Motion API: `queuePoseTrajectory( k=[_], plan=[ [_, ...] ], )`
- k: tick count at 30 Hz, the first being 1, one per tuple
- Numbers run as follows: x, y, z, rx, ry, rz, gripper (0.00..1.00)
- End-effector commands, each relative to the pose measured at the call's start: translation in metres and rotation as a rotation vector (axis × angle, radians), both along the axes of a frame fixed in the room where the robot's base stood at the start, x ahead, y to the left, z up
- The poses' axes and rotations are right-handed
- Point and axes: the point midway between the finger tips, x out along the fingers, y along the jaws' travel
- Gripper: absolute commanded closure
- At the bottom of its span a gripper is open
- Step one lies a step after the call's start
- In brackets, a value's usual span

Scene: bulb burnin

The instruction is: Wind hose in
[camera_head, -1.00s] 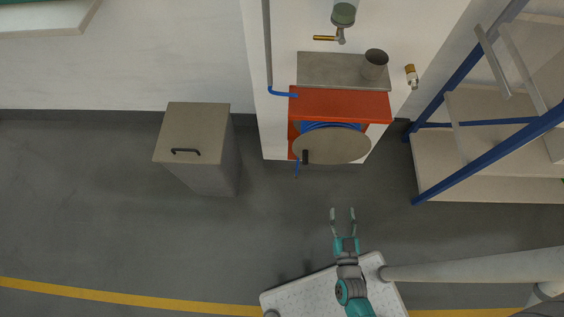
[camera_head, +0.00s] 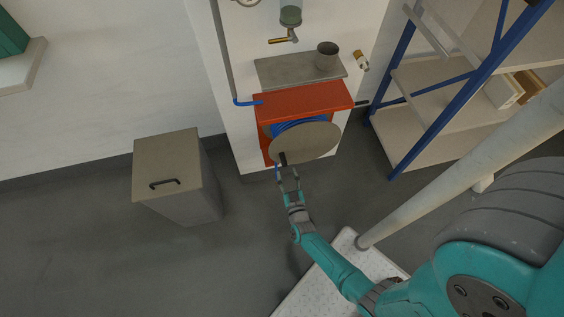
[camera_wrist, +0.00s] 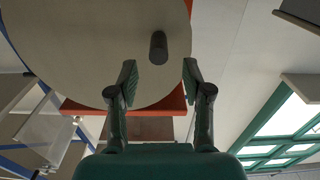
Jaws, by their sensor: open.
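The hose reel's round tan disc (camera_head: 311,143) faces me on the front of the orange-red housing (camera_head: 304,100). Blue hose (camera_head: 298,126) shows wound behind the disc, and a short blue end hangs below its left side. A dark crank knob (camera_head: 283,158) sticks out near the disc's lower left edge. In the wrist view the disc (camera_wrist: 85,45) fills the upper left, and the knob (camera_wrist: 158,47) stands just beyond my fingertips, between their lines. My gripper (camera_head: 289,177) is open and empty, just below the knob; it also shows in the wrist view (camera_wrist: 160,80).
A grey shelf (camera_head: 300,72) with a metal cup (camera_head: 327,55) sits above the housing. A brass tap (camera_head: 284,40) is higher up. A beige cabinet (camera_head: 180,175) stands left, and blue-framed shelving (camera_head: 440,115) stands right. Floor between cabinet and reel is clear.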

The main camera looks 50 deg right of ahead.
Motion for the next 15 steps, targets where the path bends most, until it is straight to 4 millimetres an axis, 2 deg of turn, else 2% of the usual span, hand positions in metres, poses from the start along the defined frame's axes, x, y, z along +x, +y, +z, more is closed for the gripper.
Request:
queuePoseTrajectory(
  k=[3,8,15],
  plan=[
    [0.018,-0.013,0.001,-0.001,-0.001,-0.003,0.51],
    [0.038,-0.026,0.001,-0.001,-0.001,-0.001,0.51],
    [0.051,-0.035,0.000,0.001,-0.001,0.000,0.51]
  ],
)
